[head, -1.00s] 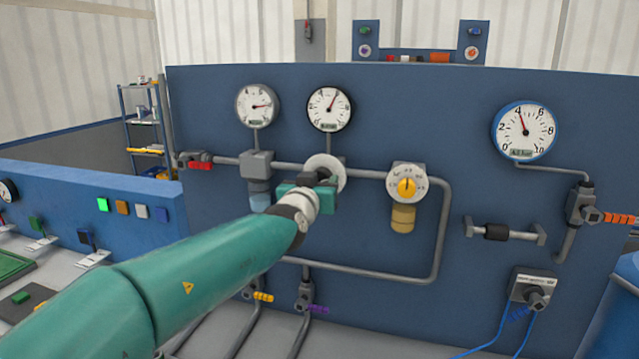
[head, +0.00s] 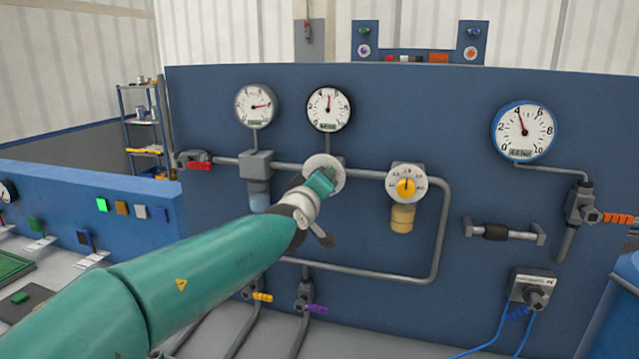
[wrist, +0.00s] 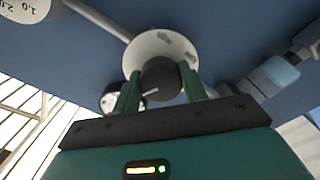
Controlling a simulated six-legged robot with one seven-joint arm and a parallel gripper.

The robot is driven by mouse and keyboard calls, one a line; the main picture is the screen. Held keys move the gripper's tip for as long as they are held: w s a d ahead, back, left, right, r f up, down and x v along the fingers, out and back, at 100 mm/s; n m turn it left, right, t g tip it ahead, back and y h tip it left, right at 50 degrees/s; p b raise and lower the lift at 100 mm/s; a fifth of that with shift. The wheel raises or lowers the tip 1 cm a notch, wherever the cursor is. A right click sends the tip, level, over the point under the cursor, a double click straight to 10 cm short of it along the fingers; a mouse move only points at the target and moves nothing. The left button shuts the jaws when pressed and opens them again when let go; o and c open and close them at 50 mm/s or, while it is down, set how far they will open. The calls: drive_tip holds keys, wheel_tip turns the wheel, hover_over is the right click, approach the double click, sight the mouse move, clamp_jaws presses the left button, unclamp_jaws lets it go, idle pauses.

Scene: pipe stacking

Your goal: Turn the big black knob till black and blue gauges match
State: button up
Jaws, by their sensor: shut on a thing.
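The big black knob (wrist: 160,78) sits between the two green fingers of my gripper (wrist: 158,90) in the wrist view, and the gripper is shut on it. In the head view my gripper (head: 321,184) hides the knob, in front of its pale round plate (head: 322,163). The black-rimmed gauge (head: 328,109) is above; its needle points almost straight up. The blue-rimmed gauge (head: 524,132) is at the right; its needle points up and slightly left, near the 4. The small digital readouts are too blurred to read surely.
A grey gauge (head: 257,105) is left of the black one. A yellow-knobbed dial (head: 406,185) is close right of my gripper. A red-handled valve (head: 200,165) is on the pipe to the left. Pipes run below along the blue panel (head: 400,110).

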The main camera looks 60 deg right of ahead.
drive_tip(key=shift+n, duration=1)
drive_tip(key=o, duration=1)
drive_tip(key=a, duration=0.4)
drive_tip(key=s+a, duration=0.1)
drive_tip(key=a, duration=0.4)
drive_tip(key=s+a, duration=0.1)
drive_tip(key=a, duration=0.3)
drive_tip(key=shift+s+a, duration=0.15)
drive_tip(key=shift+a, duration=0.2)
